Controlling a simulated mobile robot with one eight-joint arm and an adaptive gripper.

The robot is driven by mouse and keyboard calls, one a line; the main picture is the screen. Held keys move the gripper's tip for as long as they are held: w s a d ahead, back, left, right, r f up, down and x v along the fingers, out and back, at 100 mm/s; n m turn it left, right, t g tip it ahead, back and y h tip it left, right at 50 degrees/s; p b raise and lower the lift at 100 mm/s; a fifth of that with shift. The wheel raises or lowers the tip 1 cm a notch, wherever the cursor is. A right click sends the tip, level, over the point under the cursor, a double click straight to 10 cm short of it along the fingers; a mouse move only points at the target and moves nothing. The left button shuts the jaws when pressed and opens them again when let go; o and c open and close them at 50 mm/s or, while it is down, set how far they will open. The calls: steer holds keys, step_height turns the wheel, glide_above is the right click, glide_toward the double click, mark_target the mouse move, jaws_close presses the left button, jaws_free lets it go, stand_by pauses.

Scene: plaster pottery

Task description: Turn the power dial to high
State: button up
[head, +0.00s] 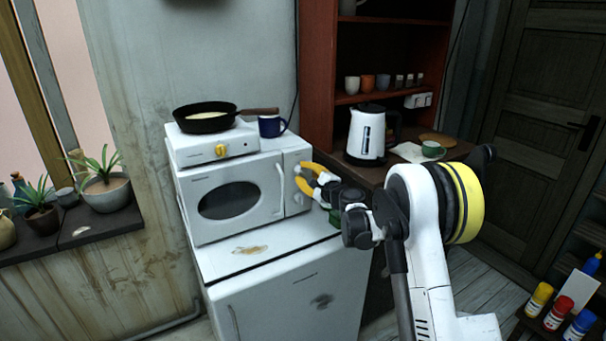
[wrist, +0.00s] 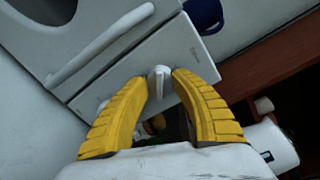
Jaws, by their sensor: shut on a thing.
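The white microwave (head: 232,198) stands on a white cabinet, with two dials on its right-hand panel. My gripper (head: 301,174) is at the upper dial, its yellow fingers closed around it from either side. In the wrist view my gripper (wrist: 161,82) has one finger on each side of this white dial (wrist: 159,86), which has a raised ridge. The other dial (wrist: 103,106) lies lower on the panel, beside the left finger and partly hidden. I cannot read any markings around the dials.
A white hot plate (head: 190,147) with a yellow knob sits on the microwave, carrying a black pan (head: 205,124). A blue mug (head: 270,127) stands beside it. A white kettle (head: 366,134) is on the wooden shelf to the right. The microwave's door handle (wrist: 105,38) is near my fingers.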

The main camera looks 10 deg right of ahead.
steer(key=m, duration=0.5)
jaws_close()
steer(key=m, duration=0.5)
steer(key=shift+y+b, duration=0.3)
steer(key=shift+y, duration=0.1)
steer(key=shift+f+m, duration=0.1)
steer(key=shift+m, duration=0.3)
steer(key=o, duration=1.2)
jaws_free()
steer(key=shift+d, duration=0.1)
steer(key=v, duration=1.2)
steer(key=shift+f, duration=0.15)
